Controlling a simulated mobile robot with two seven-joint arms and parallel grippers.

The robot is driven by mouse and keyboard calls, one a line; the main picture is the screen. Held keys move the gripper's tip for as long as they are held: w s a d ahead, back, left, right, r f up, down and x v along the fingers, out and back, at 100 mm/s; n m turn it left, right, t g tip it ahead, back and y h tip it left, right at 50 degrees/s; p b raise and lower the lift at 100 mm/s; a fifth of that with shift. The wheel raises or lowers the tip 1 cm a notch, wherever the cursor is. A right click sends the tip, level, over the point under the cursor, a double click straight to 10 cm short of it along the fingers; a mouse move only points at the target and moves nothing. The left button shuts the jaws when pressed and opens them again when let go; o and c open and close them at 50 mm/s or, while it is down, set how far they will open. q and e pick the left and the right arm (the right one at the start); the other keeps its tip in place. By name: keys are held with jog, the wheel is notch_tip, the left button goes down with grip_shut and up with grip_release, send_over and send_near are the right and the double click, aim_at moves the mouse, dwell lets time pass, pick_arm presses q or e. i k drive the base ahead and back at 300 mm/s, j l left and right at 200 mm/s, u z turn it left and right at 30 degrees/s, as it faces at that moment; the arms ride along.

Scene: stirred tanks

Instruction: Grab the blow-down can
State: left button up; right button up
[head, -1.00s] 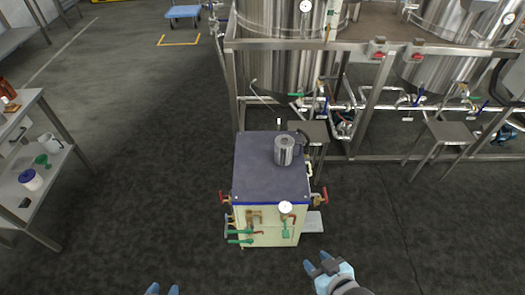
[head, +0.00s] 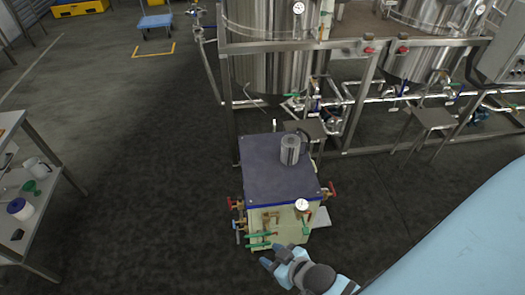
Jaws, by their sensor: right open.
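The blow-down can (head: 289,150), a steel can with a dark handle, stands upright on the dark top of a cream cabinet (head: 262,180), near its far right part. My right gripper (head: 270,256) is open and empty. In the picture it shows low, by the front of the cabinet, well short of the can. Nothing hides the can's near side. My left gripper is out of view.
Valves and a gauge (head: 302,205) stick out from the cabinet's front and sides. Behind it stand steel tanks (head: 268,50) in a pipe frame, with a small steel stand (head: 428,118) at right. A shelf (head: 45,185) is at left. The floor left of the cabinet is clear.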

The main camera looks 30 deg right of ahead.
aim_at(290, 143)
jog(key=i+j+u, duration=0.75)
jog(key=j, duration=0.2)
jog(key=i+j+z, duration=0.15)
jog(key=i+z, duration=0.2)
jog(key=i, duration=0.2)
jog(key=i+j+z, duration=0.4)
jog(key=i+l+z, duration=0.15)
jog(key=i+z, duration=0.15)
jog(key=z, duration=0.2)
jog(key=i+z, duration=0.35)
jog(key=z, duration=0.15)
jog(key=i+j+z, duration=0.1)
jog(key=i+z, duration=0.25)
jog(key=z, duration=0.15)
jog(key=i+z, duration=0.65)
jog(key=i, duration=0.1)
